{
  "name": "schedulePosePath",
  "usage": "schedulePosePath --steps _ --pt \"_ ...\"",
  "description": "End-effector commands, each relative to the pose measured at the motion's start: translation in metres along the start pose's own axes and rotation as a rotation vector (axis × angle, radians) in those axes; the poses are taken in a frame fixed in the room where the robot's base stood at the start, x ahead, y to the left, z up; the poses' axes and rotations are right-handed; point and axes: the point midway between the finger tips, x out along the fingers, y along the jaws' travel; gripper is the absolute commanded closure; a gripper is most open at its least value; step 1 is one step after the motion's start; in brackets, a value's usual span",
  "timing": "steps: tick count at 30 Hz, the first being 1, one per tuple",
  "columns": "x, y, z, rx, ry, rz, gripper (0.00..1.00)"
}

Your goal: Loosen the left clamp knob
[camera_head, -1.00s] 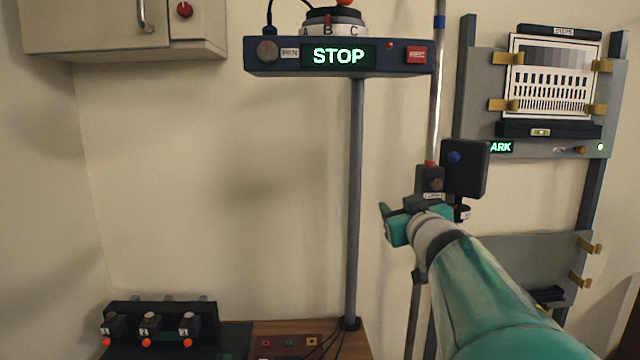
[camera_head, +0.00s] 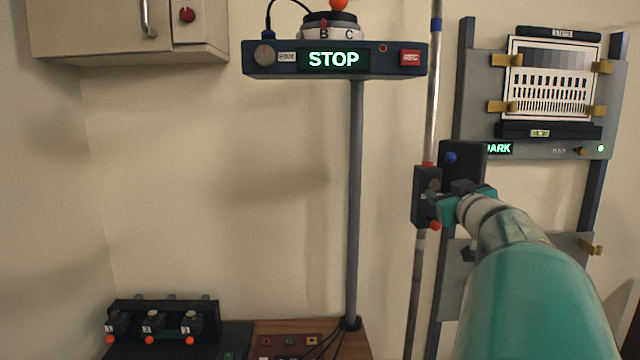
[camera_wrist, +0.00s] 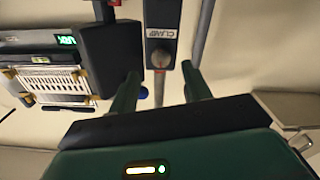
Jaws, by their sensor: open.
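The clamp (camera_head: 424,190) is a dark block on the upright metal pole right of the middle in the head view. In the wrist view its grey face is labelled CLAMP (camera_wrist: 160,32), with a round grey knob (camera_wrist: 160,58) below the label. My gripper (camera_head: 446,198) is beside the clamp in the head view, its fingertips partly hard to make out.
A dark box with a blue knob (camera_head: 450,157) sits right behind the clamp. A STOP display console (camera_head: 335,60) stands on a grey post to the left. A chart panel (camera_head: 550,90) is at the right. Several small knobbed units (camera_head: 150,325) sit low left.

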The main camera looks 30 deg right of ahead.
Motion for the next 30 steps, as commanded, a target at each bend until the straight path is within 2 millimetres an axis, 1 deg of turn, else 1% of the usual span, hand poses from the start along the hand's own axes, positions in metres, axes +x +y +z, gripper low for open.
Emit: schedulePosePath --steps 1,3,6,11,17,18,20,24,25,30 --pt "0.011 0.0 0.001 0.002 -0.001 -0.002 0.51" --pt "0.022 0.0 0.001 0.002 -0.001 -0.002 0.51" --pt "0.033 -0.001 0.001 0.001 -0.001 -0.002 0.51" --pt "0.041 0.0 0.0 0.001 0.0 -0.001 0.51" --pt "0.041 0.001 0.0 0.0 0.0 0.0 0.51" --pt "0.041 0.001 0.0 0.0 0.0 0.0 0.53" --pt "0.041 0.001 0.0 0.0 0.0 0.0 0.65" --pt "0.041 0.0 0.0 0.0 0.0 -0.001 0.93" --pt "0.041 0.0 0.0 0.0 0.0 -0.001 0.96" --pt "0.041 0.0 0.0 -0.005 0.0 -0.001 0.96"
